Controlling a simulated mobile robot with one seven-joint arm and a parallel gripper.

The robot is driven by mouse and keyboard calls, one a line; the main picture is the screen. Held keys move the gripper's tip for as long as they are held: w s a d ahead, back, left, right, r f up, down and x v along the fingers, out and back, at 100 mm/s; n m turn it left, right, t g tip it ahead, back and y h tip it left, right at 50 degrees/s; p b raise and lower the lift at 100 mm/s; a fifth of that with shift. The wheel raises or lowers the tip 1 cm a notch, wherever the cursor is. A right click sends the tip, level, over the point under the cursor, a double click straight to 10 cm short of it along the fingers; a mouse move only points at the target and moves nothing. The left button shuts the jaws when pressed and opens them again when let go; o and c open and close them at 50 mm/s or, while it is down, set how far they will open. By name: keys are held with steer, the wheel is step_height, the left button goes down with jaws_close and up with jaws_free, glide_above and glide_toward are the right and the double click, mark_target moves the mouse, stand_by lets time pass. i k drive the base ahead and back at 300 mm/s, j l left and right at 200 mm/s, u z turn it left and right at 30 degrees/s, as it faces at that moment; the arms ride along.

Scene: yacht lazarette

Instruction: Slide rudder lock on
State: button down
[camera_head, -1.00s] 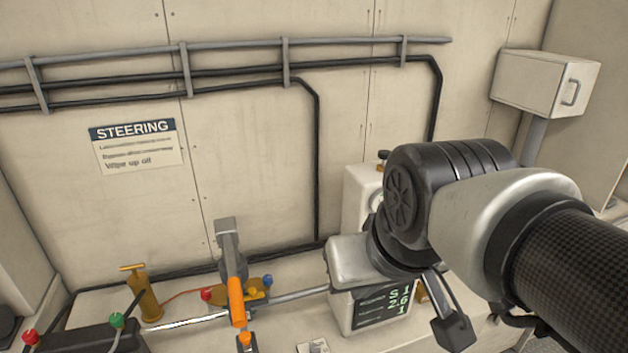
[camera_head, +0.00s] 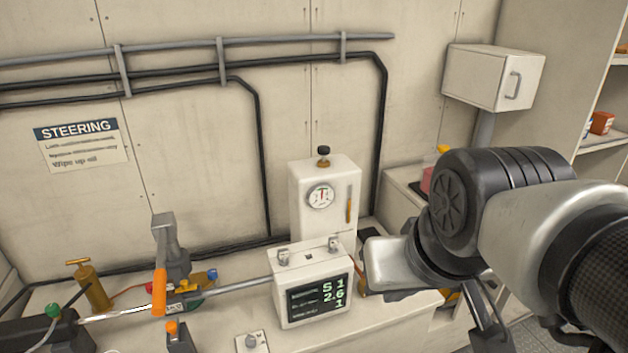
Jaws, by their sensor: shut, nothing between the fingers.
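The frame does not make clear which part is the rudder lock. An orange-gripped grey lever (camera_head: 160,291) stands on the bench at the left. In front of it is a dark block with an orange knob (camera_head: 172,327), cut by the lower edge. A small white plate with a grey knob (camera_head: 252,342) lies at the bottom. A metal rod (camera_head: 232,288) runs from the lever side to a white box with a lit display (camera_head: 313,285). My gripper (camera_head: 487,328) hangs at lower right, partly hidden and cut off, shut and empty, well right of these parts.
A white gauge unit (camera_head: 323,198) stands behind the display box. A brass pump (camera_head: 90,287) and a green-knobbed dark unit (camera_head: 45,325) are at left. A grey-white wall box (camera_head: 493,77) and shelves (camera_head: 603,142) are at right. Pipes and a steering sign (camera_head: 82,146) are on the wall.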

mark_target(171, 327)
steer(key=u, duration=1.4)
